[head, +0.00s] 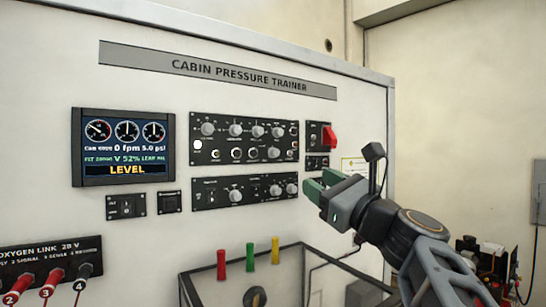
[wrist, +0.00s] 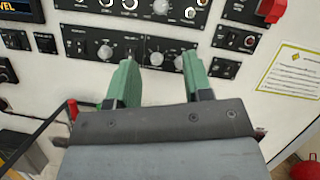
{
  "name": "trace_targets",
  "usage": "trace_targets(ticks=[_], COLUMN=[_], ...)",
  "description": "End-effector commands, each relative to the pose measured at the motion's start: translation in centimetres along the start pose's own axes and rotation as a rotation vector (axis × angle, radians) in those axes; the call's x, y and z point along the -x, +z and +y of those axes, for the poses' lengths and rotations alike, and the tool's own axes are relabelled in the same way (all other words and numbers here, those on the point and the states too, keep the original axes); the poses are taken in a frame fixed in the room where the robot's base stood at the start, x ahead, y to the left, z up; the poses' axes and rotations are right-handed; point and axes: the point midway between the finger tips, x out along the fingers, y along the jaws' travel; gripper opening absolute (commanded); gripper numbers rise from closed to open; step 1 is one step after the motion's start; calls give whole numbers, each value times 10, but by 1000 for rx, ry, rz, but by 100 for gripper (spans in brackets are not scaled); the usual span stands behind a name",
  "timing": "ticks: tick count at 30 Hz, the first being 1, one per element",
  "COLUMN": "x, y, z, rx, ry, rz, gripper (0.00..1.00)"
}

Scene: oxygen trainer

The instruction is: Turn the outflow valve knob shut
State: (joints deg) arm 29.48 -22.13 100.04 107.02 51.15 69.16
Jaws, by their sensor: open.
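The labels are too small to read, so I cannot tell which knob is the outflow valve's. My gripper (head: 321,184) is open and empty, just right of this panel in the head view. The fingers appear apart from the knobs.
An upper panel (head: 222,131) with several knobs sits above. A red-guarded switch (head: 329,137) is at its right. A screen (head: 123,146) at left reads "LEVEL". Red, green and yellow levers (head: 249,257) stand below. A yellow-edged placard (wrist: 291,70) is right of the panels.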

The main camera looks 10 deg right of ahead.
Motion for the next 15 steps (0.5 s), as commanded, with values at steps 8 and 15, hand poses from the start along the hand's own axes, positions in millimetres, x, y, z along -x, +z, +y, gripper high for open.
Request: trace_targets(ticks=[8,15], x=[-39,-86], y=[7,7], z=[0,0], rx=[-18,-16], ry=[3,2], rz=[-13,-11], gripper=[46,46])
